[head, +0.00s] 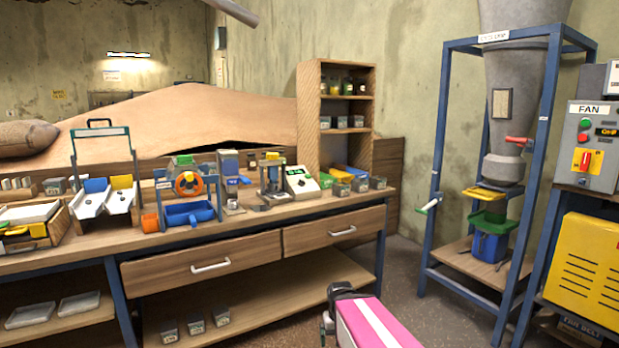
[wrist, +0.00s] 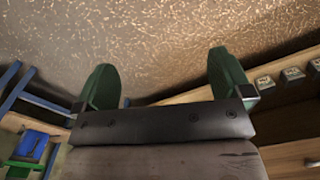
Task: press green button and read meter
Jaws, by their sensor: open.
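The fan control box (head: 590,145) on the right in the head view carries a round green button (head: 584,124), a red button below it and a small lit display (head: 606,132). A white and green tabletop meter (head: 299,181) with a dark display stands on the workbench; its small buttons are too small to make out. My gripper (wrist: 167,82) is open and empty in the wrist view, its two green fingers apart over the floor. It is well away from the control box and not touching either device. The display readings are not legible.
The workbench (head: 225,235) runs along the left with trays, a blue clamp device and tins. A blue frame (head: 436,165) holds a grey hopper above a blue bucket (head: 489,245). A yellow vented cover (head: 585,262) is below the control box. Floor between bench and frame is clear.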

